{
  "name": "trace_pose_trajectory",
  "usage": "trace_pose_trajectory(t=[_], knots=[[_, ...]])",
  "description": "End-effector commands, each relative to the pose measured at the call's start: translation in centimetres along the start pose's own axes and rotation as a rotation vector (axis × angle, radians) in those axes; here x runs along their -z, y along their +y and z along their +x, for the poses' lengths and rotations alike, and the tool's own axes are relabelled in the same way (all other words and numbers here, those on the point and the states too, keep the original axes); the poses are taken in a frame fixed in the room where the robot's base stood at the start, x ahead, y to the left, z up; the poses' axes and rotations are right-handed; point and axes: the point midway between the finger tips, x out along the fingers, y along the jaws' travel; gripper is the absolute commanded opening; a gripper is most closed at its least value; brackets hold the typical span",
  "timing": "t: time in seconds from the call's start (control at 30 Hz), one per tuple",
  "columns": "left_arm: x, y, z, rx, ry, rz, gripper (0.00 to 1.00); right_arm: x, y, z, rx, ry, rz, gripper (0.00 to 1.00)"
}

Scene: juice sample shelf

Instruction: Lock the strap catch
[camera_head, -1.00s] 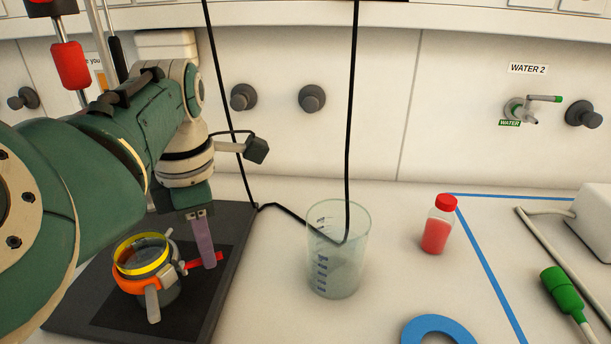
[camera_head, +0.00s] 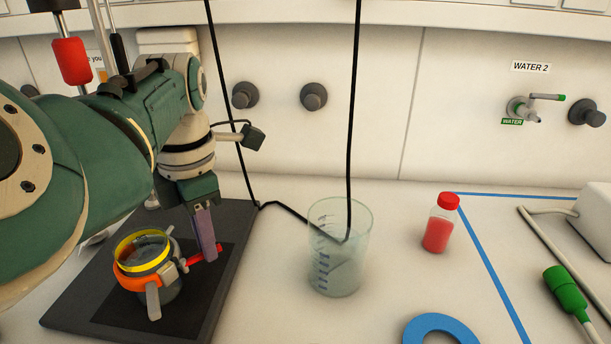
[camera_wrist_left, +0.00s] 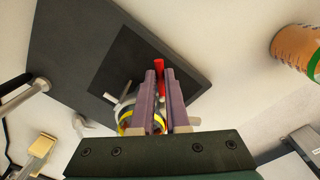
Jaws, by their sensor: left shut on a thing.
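A glass jar with a yellow ring (camera_head: 142,251) and an orange strap (camera_head: 136,280) stands on the dark square of a black board. The strap's metal catch (camera_head: 168,270) is on the jar's right side, with a red lever (camera_head: 193,261) sticking out to the right. My left gripper (camera_head: 210,257) points down at the lever. In the left wrist view, its purple fingers (camera_wrist_left: 161,75) are closed around the red lever (camera_wrist_left: 159,66), whose tip shows beyond them. The jar (camera_wrist_left: 129,118) is partly hidden behind the fingers there. My right gripper is not in view.
The black board (camera_head: 226,225) lies under the jar. A clear beaker (camera_head: 338,275) with a black cable beside it stands to the right. Farther right are a red-capped bottle (camera_head: 439,225), a blue ring (camera_head: 437,322) and a green connector (camera_head: 565,292).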

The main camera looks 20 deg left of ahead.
Motion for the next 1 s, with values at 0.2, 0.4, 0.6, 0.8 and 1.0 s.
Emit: trace_pose_trajectory(t=[0.2, 0.4, 0.6, 0.8, 1.0], knots=[[0.0, 0.8, 0.1, 0.0, 0.008, -0.202, 0.0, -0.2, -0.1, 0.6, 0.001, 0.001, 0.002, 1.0], [0.2, 1.5, 0.1, 0.0, 0.017, -0.392, 0.0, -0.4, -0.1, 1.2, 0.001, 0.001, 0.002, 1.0], [0.4, 2.0, 0.2, 0.001, 0.026, -0.565, 0.0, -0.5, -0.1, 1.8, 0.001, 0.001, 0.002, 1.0], [0.7, 2.4, 0.2, 0.0, 0.033, -0.702, 0.0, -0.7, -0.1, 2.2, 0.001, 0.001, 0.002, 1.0], [0.9, 2.7, 0.1, -0.001, 0.037, -0.79, 0.0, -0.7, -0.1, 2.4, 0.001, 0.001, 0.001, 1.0]])
